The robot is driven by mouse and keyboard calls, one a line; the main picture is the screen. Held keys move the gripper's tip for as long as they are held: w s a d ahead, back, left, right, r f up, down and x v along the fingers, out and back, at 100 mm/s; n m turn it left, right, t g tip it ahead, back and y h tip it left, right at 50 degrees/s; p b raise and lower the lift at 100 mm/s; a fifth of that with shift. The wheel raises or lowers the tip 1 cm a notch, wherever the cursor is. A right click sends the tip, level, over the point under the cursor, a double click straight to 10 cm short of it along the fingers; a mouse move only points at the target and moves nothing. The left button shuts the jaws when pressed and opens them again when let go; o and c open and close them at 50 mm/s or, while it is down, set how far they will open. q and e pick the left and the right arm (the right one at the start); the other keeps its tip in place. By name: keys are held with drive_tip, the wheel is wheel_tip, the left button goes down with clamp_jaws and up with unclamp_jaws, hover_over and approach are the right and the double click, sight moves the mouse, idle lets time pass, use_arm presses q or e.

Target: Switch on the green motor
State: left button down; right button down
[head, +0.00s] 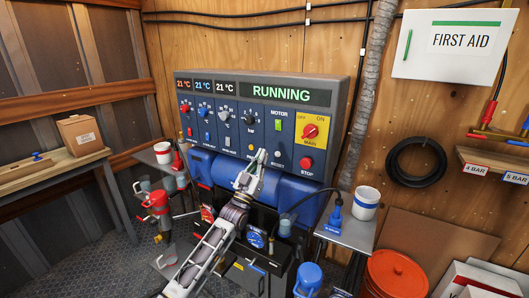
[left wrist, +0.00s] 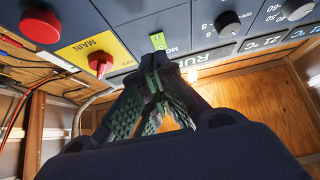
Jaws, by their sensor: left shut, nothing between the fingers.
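The green motor switch (head: 278,125) sits under the word MOTOR on the blue-grey control panel (head: 232,145). It also shows in the left wrist view (left wrist: 158,41), just past my fingertips. The panel display (head: 281,92) reads RUNNING in green. My left gripper (head: 259,160) is shut and empty, in front of the panel, below and left of the switch in the head view. In the left wrist view my fingers (left wrist: 155,62) are closed together, their tips close to the switch. I cannot tell whether they touch it. My right gripper is in neither view.
The red main switch (head: 310,132) on its yellow plate and the red stop button (head: 306,163) are right of the motor switch. Several knobs are left of it. A blue cylinder (head: 285,192) lies below the panel.

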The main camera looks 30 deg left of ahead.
use_arm(q)
drive_tip(key=shift+s+f, duration=0.7)
drive_tip(key=shift+f, duration=0.2)
